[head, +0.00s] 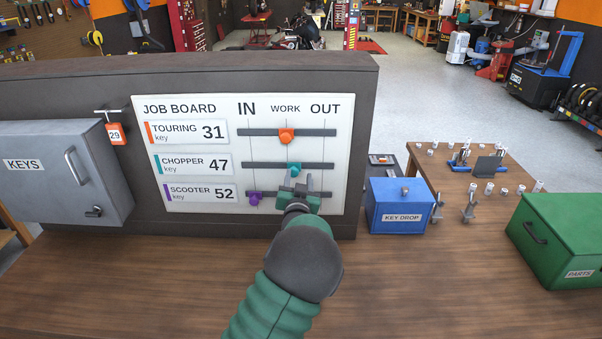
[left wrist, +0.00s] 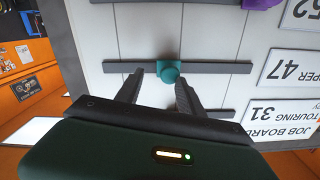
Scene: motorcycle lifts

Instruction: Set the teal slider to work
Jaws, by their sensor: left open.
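The teal slider (head: 294,168) sits on the middle rail of the job board (head: 214,107), the chopper row. It is near the rail's middle, slightly to the OUT side of the WORK line. My left gripper (head: 298,180) is open in front of the board, just below it. In the left wrist view, which is turned over, the teal knob (left wrist: 171,74) shows between and just beyond the open fingertips (left wrist: 158,84). I cannot tell whether they touch it. My right gripper is not in view.
The orange slider (head: 286,135) is near WORK on the top rail. The purple slider (head: 255,198) is at IN on the bottom rail. A grey key cabinet (head: 60,170) stands left. A blue key drop box (head: 400,205) and green parts box (head: 560,240) are right.

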